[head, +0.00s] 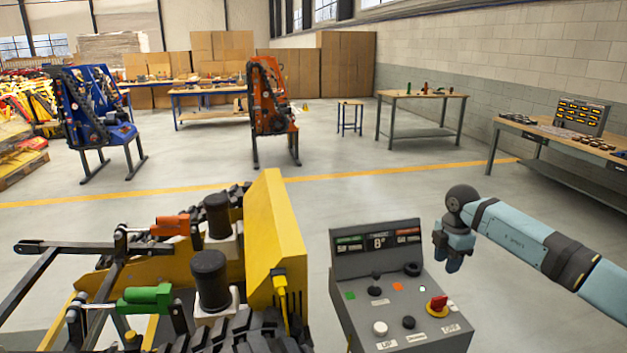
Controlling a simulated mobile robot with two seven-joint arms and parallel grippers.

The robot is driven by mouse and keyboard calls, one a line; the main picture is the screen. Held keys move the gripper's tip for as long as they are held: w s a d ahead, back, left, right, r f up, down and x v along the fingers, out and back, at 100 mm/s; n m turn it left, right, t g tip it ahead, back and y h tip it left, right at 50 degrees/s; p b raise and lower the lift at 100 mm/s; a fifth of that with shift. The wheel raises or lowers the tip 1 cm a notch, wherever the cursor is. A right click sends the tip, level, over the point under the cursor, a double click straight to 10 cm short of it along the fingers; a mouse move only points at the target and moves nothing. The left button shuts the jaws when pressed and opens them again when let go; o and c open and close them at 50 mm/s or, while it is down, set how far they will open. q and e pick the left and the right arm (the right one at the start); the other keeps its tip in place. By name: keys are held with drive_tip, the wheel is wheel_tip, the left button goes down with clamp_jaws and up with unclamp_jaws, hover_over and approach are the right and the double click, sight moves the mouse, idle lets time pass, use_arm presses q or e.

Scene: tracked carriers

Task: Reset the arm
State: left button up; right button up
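My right arm comes in from the right in the head view. Its gripper (454,252) hangs in the air, fingers down, just right of the control console's upper part, apparently touching nothing; whether its fingers are open or shut is unclear. The grey console (350,286) has a display (378,242), black knobs, a white knob (380,328), small coloured buttons and a red switch (438,304) on a yellow base. My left gripper is out of view.
An orange machine (268,110) and a blue machine (92,115) stand farther back. Workbenches (420,97) and a bench with a panel (575,140) line the right wall. The floor between is clear, crossed by a yellow line (345,175).

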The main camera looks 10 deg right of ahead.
drive_tip(key=s+a+f+n+y, duration=0.1)
drive_tip(key=s+a+f+y, duration=0.1)
drive_tip(key=a, duration=0.4)
drive_tip(key=s+a+f+n+y+p, duration=0.1)
drive_tip(key=s+a+f+n+y, duration=0.1)
drive_tip(key=a, duration=0.4)
drive_tip(key=s+a+f+n+y, duration=0.1)
drive_tip(key=s+a+f+y, duration=0.1)
drive_tip(key=a, duration=0.5)
wheel_tip(320, 180, down, 2)
drive_tip(key=shift+s+a+f+y, duration=0.1)
drive_tip(key=shift+s+f+y, duration=0.05)
drive_tip(key=shift+y, duration=0.75)
drive_tip(key=s+a+r+m+t+y+p, duration=0.25)
drive_tip(key=s+a+t+y, duration=0.35)
drive_tip(key=s+a+y, duration=0.6)
drive_tip(key=s+d+f+m+t+h+p, duration=0.1)
drive_tip(key=s+d+f+m+t+h, duration=0.1)
drive_tip(key=s+d+f+m+h, duration=0.2)
drive_tip(key=s+d+f+m+t+h+p, duration=0.1)
drive_tip(key=s+d+f+m+t+h, duration=0.2)
drive_tip(key=s+f+m+h, duration=0.6)
drive_tip(key=s+d+m+h, duration=0.1)
drive_tip(key=s+m+h, duration=0.2)
drive_tip(key=s, duration=0.3)
drive_tip(key=shift+s+f+m+h+p, duration=0.3)
drive_tip(key=shift+m+h, duration=0.1)
drive_tip(key=shift+m, duration=0.45)
